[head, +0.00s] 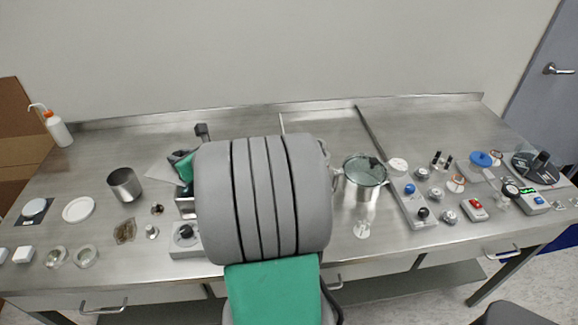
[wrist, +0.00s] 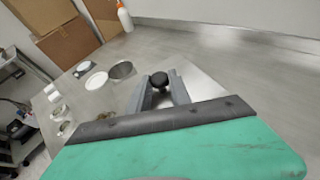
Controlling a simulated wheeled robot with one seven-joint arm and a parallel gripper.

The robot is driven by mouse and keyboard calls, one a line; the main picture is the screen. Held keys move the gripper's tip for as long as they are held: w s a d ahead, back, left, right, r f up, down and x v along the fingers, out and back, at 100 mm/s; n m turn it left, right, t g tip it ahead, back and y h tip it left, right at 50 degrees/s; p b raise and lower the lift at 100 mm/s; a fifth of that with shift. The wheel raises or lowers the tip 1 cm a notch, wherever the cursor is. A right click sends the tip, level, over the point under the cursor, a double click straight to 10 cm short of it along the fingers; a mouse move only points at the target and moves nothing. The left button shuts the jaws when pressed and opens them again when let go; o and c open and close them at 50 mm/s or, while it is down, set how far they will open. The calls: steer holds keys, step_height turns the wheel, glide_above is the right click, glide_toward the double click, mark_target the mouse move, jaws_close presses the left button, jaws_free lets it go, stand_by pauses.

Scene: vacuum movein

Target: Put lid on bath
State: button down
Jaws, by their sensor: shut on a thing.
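My gripper (wrist: 160,84) is shut on the black knob (wrist: 158,79) of the lid, with a grey finger on each side. The lid (wrist: 205,88) looks like a flat, pale metal plate under the fingers. In the head view a corner of the lid (head: 160,171) shows left of my gripper (head: 180,157). The bath (head: 186,207) appears to be the metal box with a dial on its front, nearer the bench's front than the lid. My arm hides much of the bath and the right part of the lid. I cannot tell the lid's exact height.
A steel beaker (head: 125,184) stands left of the lid, with a white dish (head: 78,209) beyond it. A pot with a glass cover (head: 364,172) stands right of my arm. Small items lie in front of the beaker. The back left of the bench (head: 120,140) is clear.

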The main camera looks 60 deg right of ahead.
steer(key=s+d+r+m+h, duration=0.1)
steer(key=s+d+m+h, duration=0.15)
steer(key=d, duration=0.55)
steer(key=s+d+r+m+h, duration=0.1)
steer(key=s+d+r, duration=0.15)
steer(key=d, duration=0.55)
steer(key=shift+m+g+h, duration=0.35)
steer(key=shift+g+h, duration=0.25)
steer(key=shift+h, duration=0.05)
steer(key=s+d+f+b, duration=0.1)
steer(key=f, duration=0.4)
steer(key=s+d+f+b, duration=0.1)
steer(key=f, duration=0.5)
steer(key=s+d+f+b, duration=0.1)
steer(key=d+f, duration=0.1)
steer(key=f, duration=0.3)
steer(key=shift+s+f, duration=0.25)
steer(key=shift+f, duration=0.1)
steer(key=c, duration=1.2)
jaws_free()
